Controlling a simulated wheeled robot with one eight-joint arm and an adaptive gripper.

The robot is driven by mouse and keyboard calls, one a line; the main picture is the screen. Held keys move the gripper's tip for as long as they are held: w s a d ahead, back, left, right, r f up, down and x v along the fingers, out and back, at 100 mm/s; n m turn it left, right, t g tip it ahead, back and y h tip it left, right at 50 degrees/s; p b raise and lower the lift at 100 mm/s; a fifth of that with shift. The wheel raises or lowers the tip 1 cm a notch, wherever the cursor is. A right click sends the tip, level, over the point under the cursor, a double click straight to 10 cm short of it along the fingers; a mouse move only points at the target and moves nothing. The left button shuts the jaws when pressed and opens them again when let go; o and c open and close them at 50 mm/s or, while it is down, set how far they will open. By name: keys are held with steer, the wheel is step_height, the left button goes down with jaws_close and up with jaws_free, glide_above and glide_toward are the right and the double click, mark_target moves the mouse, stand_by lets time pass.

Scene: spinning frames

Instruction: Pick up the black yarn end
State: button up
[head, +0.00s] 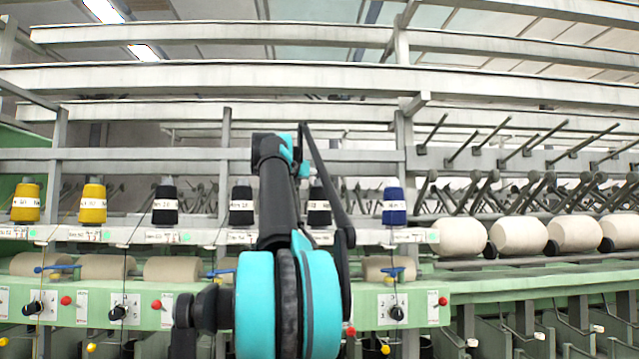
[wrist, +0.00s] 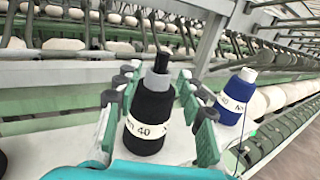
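In the wrist view, a black yarn spool (wrist: 152,108) with a white label reading "40" and a grey and black tip stands upright on a pale ledge. My gripper (wrist: 157,82) has its green-padded fingers apart, one on each side of this spool. The right finger looks close to the spool, but I cannot tell whether it touches. No loose black yarn end can be made out. In the head view, the black spool beside the blue one (head: 319,206) is partly covered by my arm, and the fingers cannot be made out there.
A blue spool (wrist: 237,96) stands close to the right of my gripper, with a thin dark strand near it. Other black spools (head: 165,204) and yellow spools (head: 93,202) line the ledge. Grey rails (head: 150,76) and pegs run above and behind. Large white rolls (head: 460,237) sit right.

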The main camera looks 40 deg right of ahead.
steer(key=shift+r+x, duration=0.15)
steer(key=shift+x, duration=1.25)
steer(key=shift+r+x, duration=0.1)
steer(key=shift+x, duration=1.3)
steer(key=shift+s+d, duration=0.1)
steer(key=c, duration=0.9)
